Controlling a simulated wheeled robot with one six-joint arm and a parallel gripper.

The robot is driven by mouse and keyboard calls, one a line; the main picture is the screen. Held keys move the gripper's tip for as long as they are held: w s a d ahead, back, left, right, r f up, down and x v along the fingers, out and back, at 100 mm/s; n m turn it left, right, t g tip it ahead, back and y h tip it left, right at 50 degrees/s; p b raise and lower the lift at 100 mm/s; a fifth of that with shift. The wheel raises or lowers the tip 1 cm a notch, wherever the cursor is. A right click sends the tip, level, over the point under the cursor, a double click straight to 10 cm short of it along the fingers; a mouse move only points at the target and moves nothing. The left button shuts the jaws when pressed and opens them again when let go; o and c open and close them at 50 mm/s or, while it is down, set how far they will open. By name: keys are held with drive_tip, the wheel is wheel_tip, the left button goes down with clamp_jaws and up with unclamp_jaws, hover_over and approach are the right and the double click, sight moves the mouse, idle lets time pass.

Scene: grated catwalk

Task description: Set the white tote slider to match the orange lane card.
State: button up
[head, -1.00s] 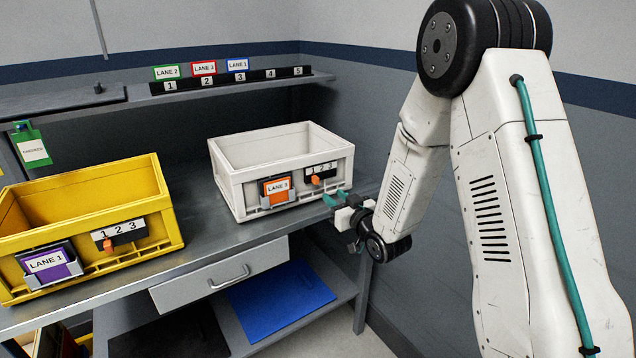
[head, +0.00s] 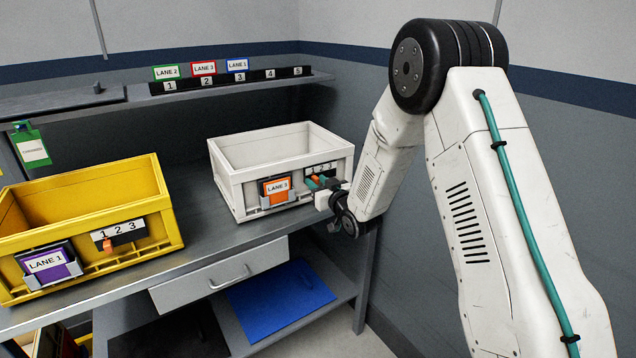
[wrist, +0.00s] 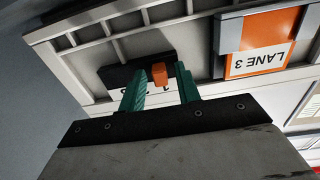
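The white tote (head: 240,185) stands on the bench. Its orange lane card (head: 277,189) reads LANE 3; it shows upside down in the wrist view (wrist: 262,45). The tote's slider plate (head: 322,168) is marked 1 2 3, and its orange knob (wrist: 159,74) sits at the 1 end. My gripper (wrist: 158,78) is open at the plate, with its teal fingers on either side of the knob. The right finger in the wrist view is close to the knob; I cannot tell whether it touches. In the head view my gripper (head: 325,183) partly covers the slider.
A yellow tote (head: 150,190) with a purple LANE 1 card (head: 47,264) and its own slider stands at the left. A shelf above holds several lane cards in a numbered rack (head: 225,81). A drawer (head: 222,275) is below the bench top.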

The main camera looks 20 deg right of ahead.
sight(330, 173)
drive_tip(key=c, duration=0.6)
drive_tip(key=shift+o, duration=0.2)
drive_tip(key=shift+w+d, duration=0.25)
drive_tip(key=shift+d, duration=0.75)
drive_tip(key=shift+w+d, duration=0.25)
drive_tip(key=shift+d, duration=0.7)
drive_tip(key=shift+w+d, duration=0.25)
drive_tip(key=shift+d, duration=0.75)
drive_tip(key=o, duration=0.6)
drive_tip(key=shift+c, duration=0.2)
drive_tip(key=shift+s, duration=0.1)
drive_tip(key=v, duration=0.6)
drive_tip(key=shift+s, duration=0.4)
